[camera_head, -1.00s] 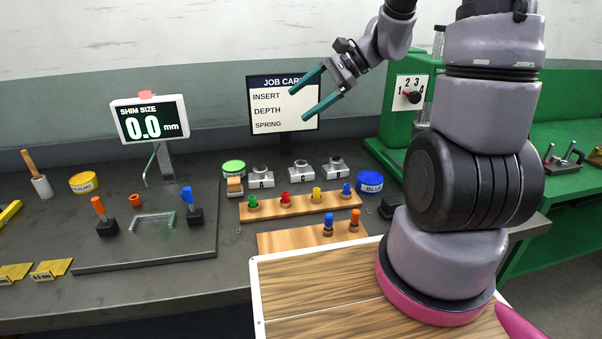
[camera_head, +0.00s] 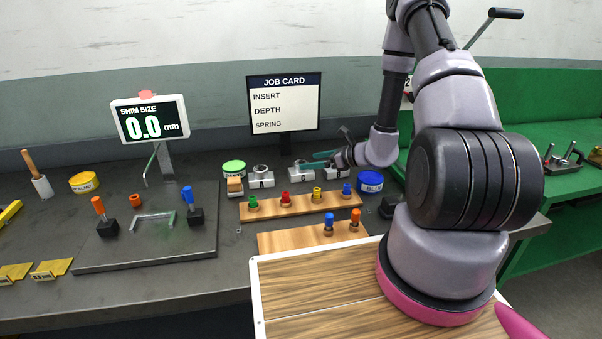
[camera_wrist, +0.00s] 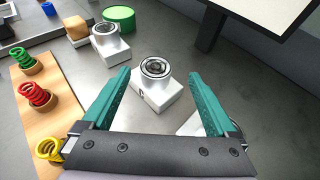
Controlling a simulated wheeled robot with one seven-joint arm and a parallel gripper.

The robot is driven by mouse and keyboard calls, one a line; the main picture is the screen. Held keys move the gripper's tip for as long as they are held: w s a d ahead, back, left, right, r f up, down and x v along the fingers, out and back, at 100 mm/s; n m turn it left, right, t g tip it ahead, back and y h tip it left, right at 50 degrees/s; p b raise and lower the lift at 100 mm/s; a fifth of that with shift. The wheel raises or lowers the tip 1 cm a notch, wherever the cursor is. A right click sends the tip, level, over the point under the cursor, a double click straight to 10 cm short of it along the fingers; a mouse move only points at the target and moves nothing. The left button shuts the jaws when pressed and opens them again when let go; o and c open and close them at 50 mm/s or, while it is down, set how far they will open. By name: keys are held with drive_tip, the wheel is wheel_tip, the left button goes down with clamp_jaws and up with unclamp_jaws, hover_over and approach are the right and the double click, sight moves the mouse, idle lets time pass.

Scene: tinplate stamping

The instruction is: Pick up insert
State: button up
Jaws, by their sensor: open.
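Three silvery inserts, square blocks with round collars, stand in a row at the back of the bench. In the head view they are insert A (camera_head: 261,178), insert C (camera_head: 300,172) and a third insert (camera_head: 333,173) partly covered by my arm. My gripper (camera_head: 322,158) is low over the right part of this row. In the wrist view my open gripper (camera_wrist: 161,74) has teal fingers on either side of the middle insert (camera_wrist: 155,92), with nothing held. Insert A (camera_wrist: 110,45) is outside the left finger. The third insert (camera_wrist: 192,124) is mostly hidden by the right finger.
A wooden rack (camera_head: 300,209) with coloured springs stands in front of the inserts. A job card stand (camera_head: 284,104) rises behind them. A green tin (camera_head: 233,168) is left, a blue tin (camera_head: 370,183) right.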

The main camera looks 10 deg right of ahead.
sight(294, 168)
drive_tip(key=x, duration=0.3)
drive_tip(key=shift+s+f+x, duration=0.1)
drive_tip(key=shift+s+x, duration=0.05)
drive_tip(key=shift+x, duration=1.2)
drive_tip(key=shift+s+f+x, duration=0.15)
drive_tip(key=shift+s+x, duration=0.05)
drive_tip(key=shift+x, duration=1.15)
drive_tip(key=shift+a, duration=0.2)
clamp_jaws()
